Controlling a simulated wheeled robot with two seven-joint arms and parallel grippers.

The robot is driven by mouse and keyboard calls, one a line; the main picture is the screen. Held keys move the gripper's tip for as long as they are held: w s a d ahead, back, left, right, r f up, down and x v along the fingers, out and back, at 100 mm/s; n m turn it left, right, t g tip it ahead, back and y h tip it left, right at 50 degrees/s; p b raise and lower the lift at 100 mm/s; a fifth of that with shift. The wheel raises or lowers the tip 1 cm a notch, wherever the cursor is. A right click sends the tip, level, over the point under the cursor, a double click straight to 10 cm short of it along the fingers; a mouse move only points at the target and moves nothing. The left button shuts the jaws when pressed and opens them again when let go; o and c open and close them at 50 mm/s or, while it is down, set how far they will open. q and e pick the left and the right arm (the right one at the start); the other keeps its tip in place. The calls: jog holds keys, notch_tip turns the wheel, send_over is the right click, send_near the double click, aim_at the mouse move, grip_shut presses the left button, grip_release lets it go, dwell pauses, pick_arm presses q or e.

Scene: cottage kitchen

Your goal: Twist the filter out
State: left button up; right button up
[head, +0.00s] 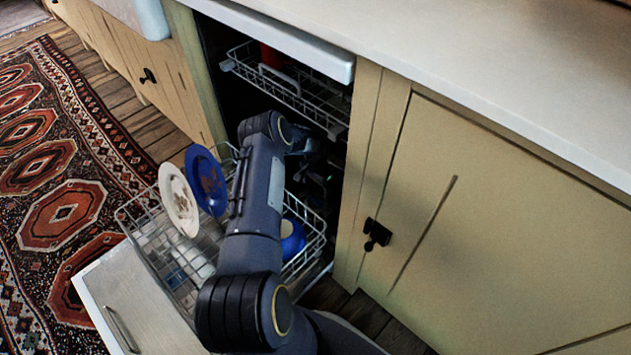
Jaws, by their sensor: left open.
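The dishwasher (290,38) is open, with its door (140,305) folded down. My left arm reaches over the lower rack (150,222) into the dark tub. My left gripper (318,170) is inside the tub, small and in deep shadow, with its jaws open. I cannot make out the filter; the tub floor is dark and partly covered by my arm and the rack. Whether the gripper touches anything in there cannot be told. My right gripper is not in view.
A white plate (178,200) and a blue plate (206,180) stand in the lower rack, and a blue bowl (292,240) sits right of my arm. The upper rack (290,85) holds a red item (270,56). A cream cupboard (480,220) borders the right side.

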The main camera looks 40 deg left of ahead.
aim_at(316, 199)
pick_arm(q)
notch_tip(316, 199, down, 7)
jog(key=shift+f+b, duration=0.1)
jog(key=shift+b, duration=1.15)
jog(key=c, duration=1)
jog(key=shift+n+b, duration=0.45)
jog(key=shift+n, duration=1.35)
jog(key=shift+n+b, duration=0.5)
jog(key=shift+n, duration=1.3)
